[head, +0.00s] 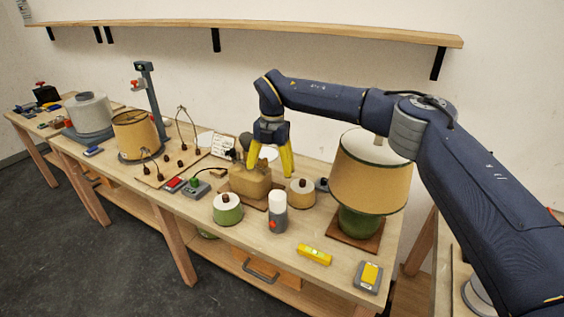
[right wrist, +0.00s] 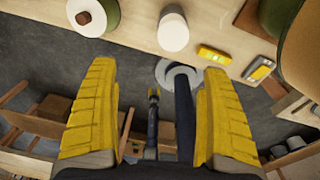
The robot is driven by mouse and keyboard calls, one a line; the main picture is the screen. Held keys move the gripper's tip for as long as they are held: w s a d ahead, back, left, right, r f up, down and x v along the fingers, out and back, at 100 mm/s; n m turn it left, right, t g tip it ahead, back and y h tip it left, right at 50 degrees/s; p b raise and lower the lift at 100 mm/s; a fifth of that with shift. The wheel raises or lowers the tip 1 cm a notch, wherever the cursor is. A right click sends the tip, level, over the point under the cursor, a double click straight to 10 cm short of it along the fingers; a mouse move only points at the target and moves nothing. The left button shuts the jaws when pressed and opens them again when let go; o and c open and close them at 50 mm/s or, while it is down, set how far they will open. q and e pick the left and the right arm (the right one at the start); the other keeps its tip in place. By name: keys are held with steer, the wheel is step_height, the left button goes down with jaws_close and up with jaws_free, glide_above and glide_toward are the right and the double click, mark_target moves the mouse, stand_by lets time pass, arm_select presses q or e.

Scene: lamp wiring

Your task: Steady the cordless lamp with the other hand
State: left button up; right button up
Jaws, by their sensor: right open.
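A lamp with a tan drum shade (head: 370,172) and a green body (head: 358,222) stands upright on a brown square base at the right end of the bench. I cannot see a cord on it. Part of its shade shows at the right edge of the right wrist view (right wrist: 302,55). My right gripper (head: 269,168) is open with yellow fingers pointing down, left of this lamp and apart from it. Its fingers are over the bench near a tan block-like body (head: 250,183) on a wooden base; contact there cannot be told. In the right wrist view nothing is between the fingers (right wrist: 160,110).
A green round body (head: 228,209), a white-topped cylinder (head: 278,212), a yellow level (head: 315,254) and a yellow-grey device (head: 369,276) lie along the front. A wall shelf (head: 250,33) runs above.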

mark_target(278, 204)
steer(key=shift+h, duration=0.4)
steer(key=f, duration=0.5)
steer(key=d+f, duration=0.1)
steer(key=f, duration=0.4)
steer(key=d+f, duration=0.1)
steer(key=f, duration=0.5)
steer(key=shift+w, duration=0.3)
steer(key=c, duration=1.7)
steer(key=o, duration=0.8)
steer(key=c, duration=0.7)
